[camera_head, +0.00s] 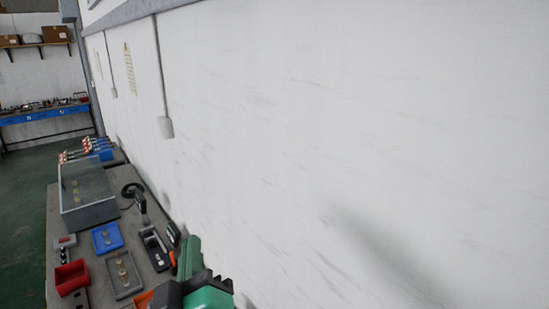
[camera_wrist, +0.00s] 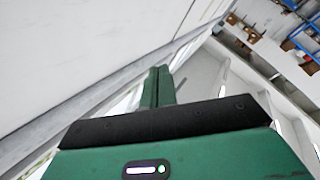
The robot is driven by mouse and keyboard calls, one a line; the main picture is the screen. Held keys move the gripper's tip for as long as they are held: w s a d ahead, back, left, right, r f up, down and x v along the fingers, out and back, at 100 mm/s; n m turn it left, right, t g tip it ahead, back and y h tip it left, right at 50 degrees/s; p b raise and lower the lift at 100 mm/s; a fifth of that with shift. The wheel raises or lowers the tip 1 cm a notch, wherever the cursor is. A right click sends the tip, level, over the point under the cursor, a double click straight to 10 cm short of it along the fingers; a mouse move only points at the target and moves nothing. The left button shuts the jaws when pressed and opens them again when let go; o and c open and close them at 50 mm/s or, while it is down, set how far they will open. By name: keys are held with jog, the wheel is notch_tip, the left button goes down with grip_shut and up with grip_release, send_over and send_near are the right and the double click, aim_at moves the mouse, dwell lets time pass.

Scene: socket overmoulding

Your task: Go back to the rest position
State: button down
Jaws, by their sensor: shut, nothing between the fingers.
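My gripper (camera_wrist: 158,80) shows in the wrist view with its two green fingers pressed together and nothing between them. It points up and away from the work surface, toward the upper wall and ceiling area. In the head view, green and black parts of my arm and gripper (camera_head: 189,256) show at the bottom, close to the white wall and at the right side of the bench (camera_head: 100,273). The rest of my arm is cut off by the frame edge.
On the bench are a red bin (camera_head: 71,277), a blue tray (camera_head: 107,238), a grey tray (camera_head: 124,275) with small brass-coloured parts, a clear-sided grey box (camera_head: 88,213) and a black device on a stand (camera_head: 135,193). A white wall (camera_head: 350,150) runs along the right. Green floor is free at left.

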jog(key=s+d+r+m+t+h, duration=0.2)
jog(key=s+d+r+m, duration=0.3)
jog(key=r, duration=0.4)
jog(key=s+d+r+m+t+h+p, duration=0.1)
jog(key=s+d+r+m+t+h, duration=0.2)
jog(key=s+d+r+m, duration=0.2)
jog(key=s+d+r, duration=0.3)
jog(key=d+r, duration=0.1)
jog(key=shift+s+d+m, duration=0.25)
jog(key=shift+m, duration=0.05)
jog(key=shift+f, duration=0.1)
dwell(0.6)
